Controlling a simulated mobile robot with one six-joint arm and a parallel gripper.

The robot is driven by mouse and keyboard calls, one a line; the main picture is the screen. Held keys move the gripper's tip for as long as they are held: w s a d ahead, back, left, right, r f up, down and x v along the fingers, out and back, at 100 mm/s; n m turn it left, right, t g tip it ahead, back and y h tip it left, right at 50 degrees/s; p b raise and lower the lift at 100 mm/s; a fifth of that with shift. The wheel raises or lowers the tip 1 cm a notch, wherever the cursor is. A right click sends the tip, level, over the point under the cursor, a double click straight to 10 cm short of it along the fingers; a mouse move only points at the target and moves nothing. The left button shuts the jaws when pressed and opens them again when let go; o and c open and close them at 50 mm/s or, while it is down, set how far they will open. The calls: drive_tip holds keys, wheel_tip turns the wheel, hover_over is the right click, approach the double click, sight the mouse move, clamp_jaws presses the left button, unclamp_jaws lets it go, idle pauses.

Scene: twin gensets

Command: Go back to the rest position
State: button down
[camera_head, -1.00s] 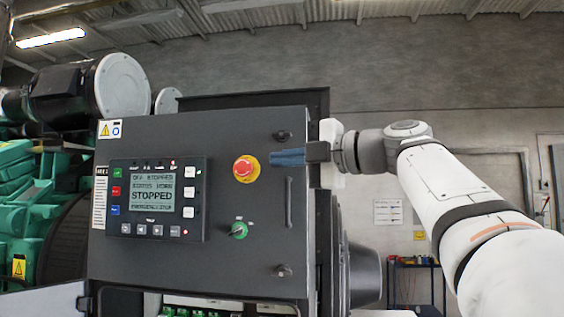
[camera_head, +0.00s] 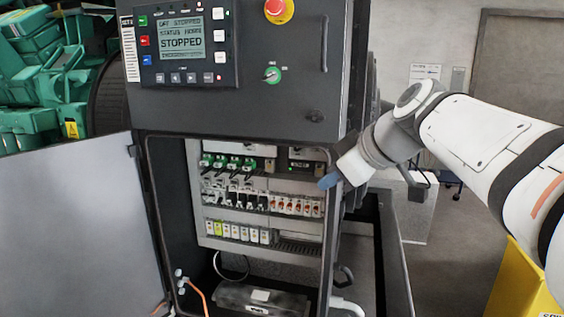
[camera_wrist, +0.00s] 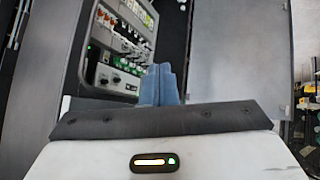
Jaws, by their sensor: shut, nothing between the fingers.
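My gripper (camera_head: 328,181) is shut and empty. In the head view its blue fingertips are in front of the right edge of the open lower cabinet, beside the breaker rows; I cannot tell the gap. In the wrist view the blue fingers (camera_wrist: 160,84) are together, with the breaker panel (camera_wrist: 122,38) beyond them to the left.
The cabinet door (camera_head: 70,215) stands open to the left. Green engine parts (camera_head: 35,75) are at the upper left. A yellow box (camera_head: 520,285) stands at the lower right under my arm. Bare floor (camera_head: 455,240) shows right of the cabinet.

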drive_tip(key=s+d+f+m+g+h, duration=0.1)
drive_tip(key=s+d+f+m+h, duration=0.1)
drive_tip(key=s+f, duration=0.3)
drive_tip(key=s+d+f+m+g+h, duration=0.2)
drive_tip(key=s+f+m, duration=0.3)
drive_tip(key=f, duration=0.7)
drive_tip(key=s+d+f+m+g+h, duration=0.1)
drive_tip(key=s+d+f+m+h, duration=0.1)
drive_tip(key=s+f+m, duration=0.2)
drive_tip(key=s+f, duration=0.3)
drive_tip(key=f, duration=0.1)
drive_tip(key=shift+f, duration=0.3)
drive_tip(key=shift+d, duration=0.1)
